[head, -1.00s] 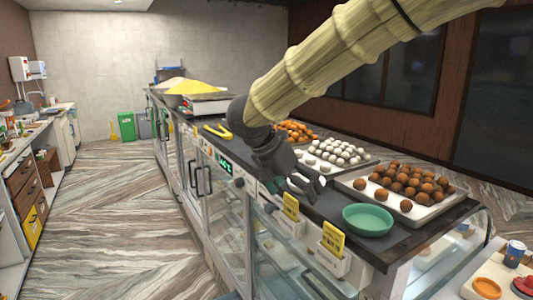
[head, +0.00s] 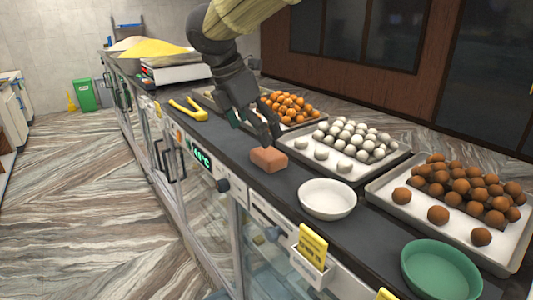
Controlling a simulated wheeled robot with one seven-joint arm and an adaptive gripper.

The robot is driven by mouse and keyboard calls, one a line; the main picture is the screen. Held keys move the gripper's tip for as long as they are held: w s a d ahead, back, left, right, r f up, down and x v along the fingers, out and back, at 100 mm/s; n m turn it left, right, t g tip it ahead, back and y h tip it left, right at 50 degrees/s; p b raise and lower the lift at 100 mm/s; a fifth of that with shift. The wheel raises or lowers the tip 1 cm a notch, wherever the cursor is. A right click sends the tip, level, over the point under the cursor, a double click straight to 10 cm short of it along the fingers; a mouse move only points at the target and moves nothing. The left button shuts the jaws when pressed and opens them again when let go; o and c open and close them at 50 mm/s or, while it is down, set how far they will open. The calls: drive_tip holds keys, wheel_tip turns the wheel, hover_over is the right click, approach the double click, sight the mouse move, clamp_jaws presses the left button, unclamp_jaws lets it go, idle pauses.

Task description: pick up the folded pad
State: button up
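A small reddish-brown block (head: 268,160), which looks like the folded pad, lies flat on the dark counter top (head: 237,160) near its front edge. It sits left of a white bowl. My gripper (head: 257,132) points down just behind and above the pad. Its dark fingers look spread apart with nothing between them. The fingertips look close to the pad, but I cannot tell the exact gap.
A white bowl (head: 327,198) and a green bowl (head: 440,269) stand along the front. Trays of orange sweets (head: 291,106), white sweets (head: 351,138) and brown sweets (head: 462,187) lie behind. Yellow tongs (head: 188,110) and a scale (head: 176,72) are to the left.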

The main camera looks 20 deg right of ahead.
sight(268, 152)
drive_tip(key=f, duration=0.1)
drive_tip(key=w+f, duration=0.1)
drive_tip(key=d+f, duration=0.1)
drive_tip(key=shift+w+d+f+p, duration=0.1)
drive_tip(key=shift+w+f+p, duration=0.2)
drive_tip(key=shift+w, duration=0.05)
drive_tip(key=shift+s+d, duration=0.15)
drive_tip(key=shift+s, duration=0.05)
drive_tip(key=shift+s+d+f+p, duration=0.1)
drive_tip(key=shift+d+f+p, duration=0.15)
drive_tip(key=shift+d+p, duration=0.15)
drive_tip(key=x, duration=0.1)
drive_tip(key=p+x, duration=0.1)
drive_tip(key=x, duration=0.1)
drive_tip(key=shift+w+d+f, duration=0.15)
drive_tip(key=shift+w+f, duration=0.05)
drive_tip(key=shift+w, duration=0.2)
drive_tip(key=shift+s+d+f, duration=0.1)
drive_tip(key=shift+f, duration=0.15)
drive_tip(key=c, duration=1.2)
drive_tip(key=shift+o, duration=0.2)
